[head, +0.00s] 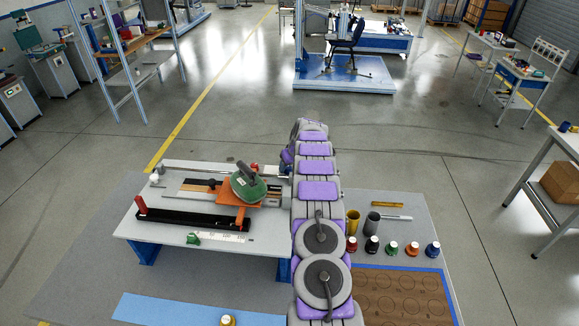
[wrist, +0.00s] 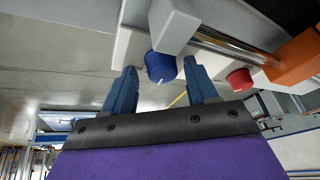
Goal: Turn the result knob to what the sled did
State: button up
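In the wrist view a round blue knob (wrist: 160,66) with a short white mark sits on a pale bar. My gripper (wrist: 160,78) is open, its two blue fingers on either side of the knob with gaps showing; depth between them is unclear. A red knob or button (wrist: 239,79) is to the right. In the head view the orange sled (head: 212,197) stands on the bench (head: 150,235), carrying a green disc (head: 248,187) with a dark handle. My arm hides much of the bench's right end. No labels around the blue knob are readable.
A black rail (head: 190,221) with a red post (head: 141,204) lies along the bench front, near a white scale strip (head: 222,237). Several capped jars (head: 391,248) and two cylinders (head: 372,222) stand right of my arm. Open floor lies beyond the bench.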

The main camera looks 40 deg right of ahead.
jog(key=shift+a, duration=0.1)
jog(key=c, duration=0.9)
jog(key=shift+a+m, duration=0.1)
jog(key=shift+m, duration=0.2)
jog(key=m+h, duration=0.1)
jog(key=m, duration=0.3)
jog(key=shift+w+a+r+g+h, duration=0.1)
jog(key=shift+w+a+g+h, duration=0.05)
jog(key=shift+g+h, duration=0.2)
jog(key=m+h, duration=0.1)
jog(key=m, duration=0.2)
jog(key=shift+g+p, duration=0.35)
jog(key=shift+m, duration=0.7)
